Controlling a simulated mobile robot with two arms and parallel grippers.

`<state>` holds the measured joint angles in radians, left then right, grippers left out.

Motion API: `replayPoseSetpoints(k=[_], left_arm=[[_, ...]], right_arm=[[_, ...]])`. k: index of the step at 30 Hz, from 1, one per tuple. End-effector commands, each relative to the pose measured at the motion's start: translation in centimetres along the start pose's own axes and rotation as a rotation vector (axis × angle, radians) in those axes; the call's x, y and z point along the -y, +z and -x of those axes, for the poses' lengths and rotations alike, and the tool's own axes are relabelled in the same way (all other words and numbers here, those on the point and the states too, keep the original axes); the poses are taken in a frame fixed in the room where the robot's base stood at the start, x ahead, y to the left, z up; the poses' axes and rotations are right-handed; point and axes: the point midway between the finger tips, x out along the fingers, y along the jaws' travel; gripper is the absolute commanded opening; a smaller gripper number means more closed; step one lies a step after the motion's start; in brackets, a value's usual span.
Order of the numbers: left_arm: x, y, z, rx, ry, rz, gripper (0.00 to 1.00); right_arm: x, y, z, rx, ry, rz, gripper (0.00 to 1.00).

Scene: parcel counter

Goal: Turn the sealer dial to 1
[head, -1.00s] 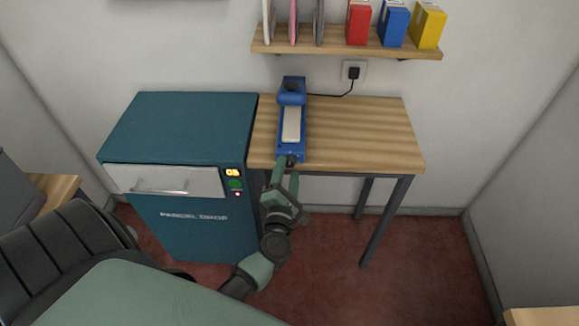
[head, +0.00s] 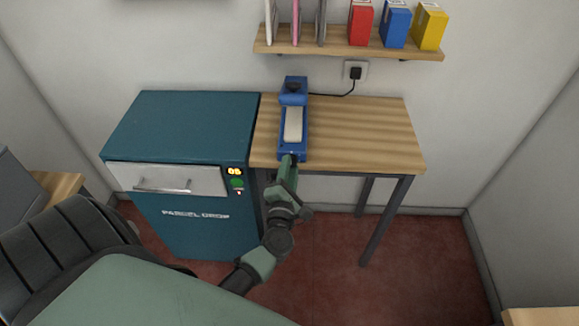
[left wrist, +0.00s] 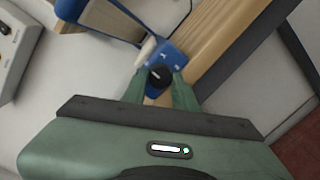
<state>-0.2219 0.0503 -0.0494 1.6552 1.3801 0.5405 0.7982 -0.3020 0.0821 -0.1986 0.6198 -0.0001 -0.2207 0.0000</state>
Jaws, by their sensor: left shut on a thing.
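The blue sealer (head: 293,118) stands on the wooden table near its left end, with its cord running to the wall socket. Its front end faces me at the table's front edge. My left gripper (head: 289,161) is at that front end. In the left wrist view, the dark round dial (left wrist: 159,77) with a pale mark sits between the fingers of the left gripper (left wrist: 160,88), which are shut on it. In the head view the dial is mostly hidden by the gripper. The dial's numbers are too small to read. My right gripper is not in view.
A teal parcel drop cabinet (head: 180,125) stands close on the left of the table (head: 365,135). A shelf (head: 350,48) with boxes hangs above. The right part of the table is clear.

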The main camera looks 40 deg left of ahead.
Motion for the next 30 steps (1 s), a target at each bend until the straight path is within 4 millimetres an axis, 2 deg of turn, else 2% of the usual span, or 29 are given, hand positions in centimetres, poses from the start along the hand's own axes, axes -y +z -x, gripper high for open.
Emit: replayPoseSetpoints(k=[8, 18, 30], left_arm=[[-0.4, 0.3, 0.0, -0.010, -0.017, -0.192, 0.00], [-0.5, 0.4, 0.0, -0.024, -0.038, -0.511, 0.00], [-0.2, 0.4, 0.1, -0.036, -0.059, -0.813, 0.00]], right_arm=[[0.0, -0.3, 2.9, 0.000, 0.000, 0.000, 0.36], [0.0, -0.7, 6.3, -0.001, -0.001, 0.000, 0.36], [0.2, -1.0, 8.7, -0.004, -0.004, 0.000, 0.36]])
